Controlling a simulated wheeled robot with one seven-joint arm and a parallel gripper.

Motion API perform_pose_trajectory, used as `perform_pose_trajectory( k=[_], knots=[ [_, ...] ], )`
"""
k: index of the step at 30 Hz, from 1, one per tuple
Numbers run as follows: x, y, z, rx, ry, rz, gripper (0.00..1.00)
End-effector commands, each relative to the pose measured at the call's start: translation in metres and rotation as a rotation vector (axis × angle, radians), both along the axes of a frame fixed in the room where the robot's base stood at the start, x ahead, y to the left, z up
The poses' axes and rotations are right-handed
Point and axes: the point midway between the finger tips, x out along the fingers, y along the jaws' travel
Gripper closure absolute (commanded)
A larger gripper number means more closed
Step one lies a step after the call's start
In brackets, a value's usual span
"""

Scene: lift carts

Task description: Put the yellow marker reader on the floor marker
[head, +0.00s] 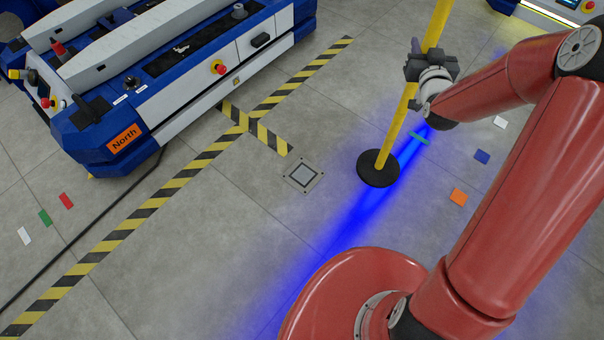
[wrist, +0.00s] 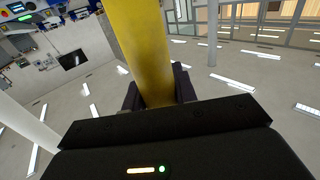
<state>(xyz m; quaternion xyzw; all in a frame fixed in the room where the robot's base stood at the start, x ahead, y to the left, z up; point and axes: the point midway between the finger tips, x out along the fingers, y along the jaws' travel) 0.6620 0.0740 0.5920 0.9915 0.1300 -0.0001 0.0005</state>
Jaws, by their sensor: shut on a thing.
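The yellow marker reader is a tall yellow pole (head: 398,122) with a round black base (head: 378,169). My gripper (head: 424,68) is shut on the pole in its upper part. The pole also shows upright between the fingers in the wrist view (wrist: 146,50). The floor marker (head: 304,175) is a small grey square plate with a dark outline, set on the floor left of the black base. The base is apart from the marker by roughly one base width. I cannot tell whether the base touches the floor.
A blue and white lift cart (head: 180,70) labelled North stands at the upper left. Yellow-black tape (head: 190,172) runs along it, with a short branch near the marker. A dark cable (head: 85,230) lies at the left. Flat coloured cards, one orange (head: 458,197), lie around. Floor between base and marker is clear.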

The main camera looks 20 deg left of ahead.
Motion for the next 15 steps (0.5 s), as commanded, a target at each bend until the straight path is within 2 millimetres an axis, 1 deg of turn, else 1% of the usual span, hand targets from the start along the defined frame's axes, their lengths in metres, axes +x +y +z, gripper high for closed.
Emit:
perform_pose_trajectory(
  k=[1,5,7,9,11,12,14,15],
  knots=[
    [0.003,0.014,0.013,-0.001,-0.017,0.047,1.00],
    [0.003,0.056,0.034,-0.001,-0.018,0.201,1.00],
    [0.001,0.081,0.047,0.000,-0.018,0.295,1.00],
    [-0.003,0.105,0.060,-0.001,-0.018,0.388,1.00],
    [-0.008,0.124,0.069,-0.002,-0.016,0.464,1.00],
    [-0.011,0.137,0.075,0.000,-0.015,0.516,1.00],
    [-0.018,0.155,0.084,-0.001,-0.013,0.591,1.00],
    [-0.022,0.168,0.091,0.000,-0.014,0.642,1.00]
  ],
)
